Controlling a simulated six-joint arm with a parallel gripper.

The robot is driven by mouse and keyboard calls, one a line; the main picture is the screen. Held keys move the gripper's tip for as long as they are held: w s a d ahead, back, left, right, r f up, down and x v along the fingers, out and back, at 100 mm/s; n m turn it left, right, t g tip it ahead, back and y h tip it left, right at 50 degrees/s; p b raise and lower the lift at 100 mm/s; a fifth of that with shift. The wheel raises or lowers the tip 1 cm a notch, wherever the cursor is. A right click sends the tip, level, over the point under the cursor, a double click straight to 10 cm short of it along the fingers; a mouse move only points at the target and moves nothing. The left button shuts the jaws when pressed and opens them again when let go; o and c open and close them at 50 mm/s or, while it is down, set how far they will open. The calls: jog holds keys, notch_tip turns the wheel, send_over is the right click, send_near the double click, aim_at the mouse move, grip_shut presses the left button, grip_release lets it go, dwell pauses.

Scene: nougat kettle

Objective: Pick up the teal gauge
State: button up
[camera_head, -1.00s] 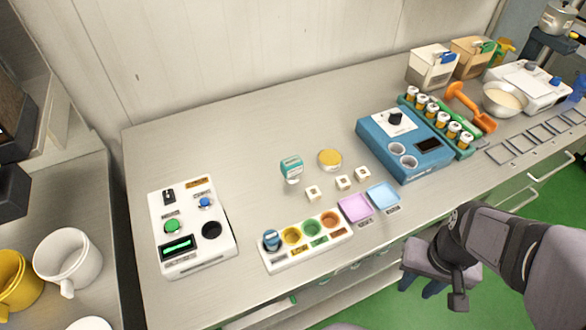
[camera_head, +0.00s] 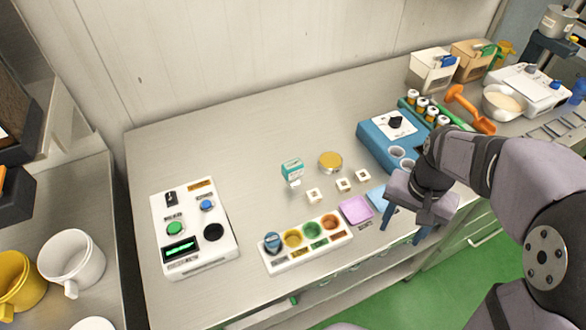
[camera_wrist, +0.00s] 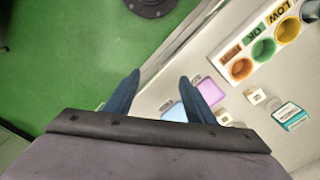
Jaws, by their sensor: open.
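The teal gauge (camera_head: 292,172) is a small teal and white block standing on the metal bench, left of the round yellow-topped disc. In the wrist view the teal gauge (camera_wrist: 290,116) is at the right edge. My gripper (camera_head: 404,232) is over the bench's front edge by the blue tray, well to the right of the gauge. In the wrist view my gripper (camera_wrist: 160,82) has its two blue fingers apart with nothing between them.
Small white cubes (camera_head: 345,184), a purple tray (camera_head: 356,210) and a blue tray (camera_head: 377,195) lie between gripper and gauge. A holder with coloured cups (camera_head: 268,264) stands in front of the gauge. A white button panel (camera_head: 215,245) is left. A blue machine (camera_head: 372,143) is behind my gripper.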

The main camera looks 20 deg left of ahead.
jog(key=w+a+r+m, duration=0.1)
jog(key=w+a+r, duration=0.1)
jog(key=w+a, duration=0.4)
notch_tip(320, 180, up, 3)
jog(key=m+p, duration=0.3)
jog(key=m, duration=0.2)
send_over(293, 164)
jog(key=shift+d+f, duration=0.15)
jog(key=shift+s+a, duration=0.15)
jog(key=shift+a, duration=0.25)
jog(key=shift+d+f+p, duration=0.15)
jog(key=shift+f+p, duration=0.75)
jog(key=shift+f, duration=0.95)
jog(key=shift+d+f+p, duration=0.1)
jog(key=shift+f+p, duration=0.8)
jog(key=shift+f, duration=0.95)
jog(key=shift+r, duration=0.1)
jog(key=c, duration=1.2)
